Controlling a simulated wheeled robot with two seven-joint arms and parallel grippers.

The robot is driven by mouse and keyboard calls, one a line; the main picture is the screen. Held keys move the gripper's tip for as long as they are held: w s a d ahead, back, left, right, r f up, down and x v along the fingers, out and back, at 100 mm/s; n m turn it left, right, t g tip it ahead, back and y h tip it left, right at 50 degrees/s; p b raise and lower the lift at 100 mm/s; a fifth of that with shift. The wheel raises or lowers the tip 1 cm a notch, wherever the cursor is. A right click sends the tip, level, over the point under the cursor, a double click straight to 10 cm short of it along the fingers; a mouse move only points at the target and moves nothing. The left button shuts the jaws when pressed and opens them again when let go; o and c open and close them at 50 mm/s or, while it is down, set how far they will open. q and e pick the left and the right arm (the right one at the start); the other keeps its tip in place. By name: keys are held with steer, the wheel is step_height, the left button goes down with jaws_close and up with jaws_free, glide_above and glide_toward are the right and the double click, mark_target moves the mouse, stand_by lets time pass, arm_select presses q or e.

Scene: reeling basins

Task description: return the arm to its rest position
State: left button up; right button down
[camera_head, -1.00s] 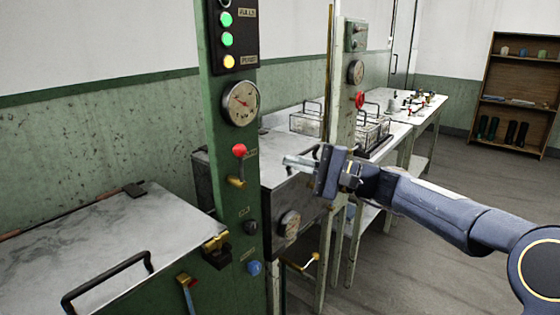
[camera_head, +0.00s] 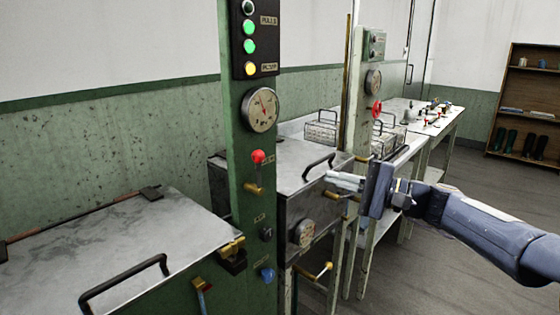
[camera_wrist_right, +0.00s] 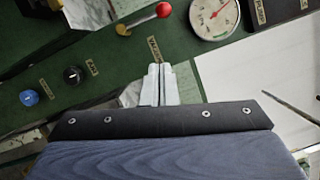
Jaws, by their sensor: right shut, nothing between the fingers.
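My right gripper (camera_head: 345,180) reaches in from the right in the head view, in front of the second basin's metal box. Its pale fingers are shut together with nothing between them, and they point left toward the green control post. In the right wrist view the closed fingers (camera_wrist_right: 160,84) stand in the middle, over the green panel. The red-knobbed lever (camera_head: 258,157) on the post is apart from the fingers in the head view; it also shows in the right wrist view (camera_wrist_right: 163,10). My left gripper is not in view.
A green post (camera_head: 245,210) carries a gauge (camera_head: 260,110), lamps, and black and blue knobs. A lidded basin (camera_head: 120,245) with a black handle is at the left front. Wire baskets (camera_head: 322,128) and a long bench (camera_head: 440,125) stand behind. The floor at right is open.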

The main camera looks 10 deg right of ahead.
steer(key=s+a+f+n+g+h, duration=0.2)
steer(key=s+a+f+h, duration=0.15)
steer(key=s, duration=0.45)
steer(key=s+a+f+n+g+h, duration=0.2)
steer(key=s+a+f, duration=0.1)
steer(key=s+f, duration=0.3)
steer(key=s+d+f+n+g+h, duration=0.1)
steer(key=s+d+f+n+h, duration=0.15)
steer(key=s+f, duration=0.55)
steer(key=s+d+f+n+h, duration=0.25)
steer(key=s+f, duration=0.25)
steer(key=s, duration=0.4)
step_height(320, 180, up, 13)
steer(key=h+p, duration=0.1)
steer(key=p, duration=1.2)
steer(key=shift+s+a+f, duration=0.15)
steer(key=shift+a, duration=0.2)
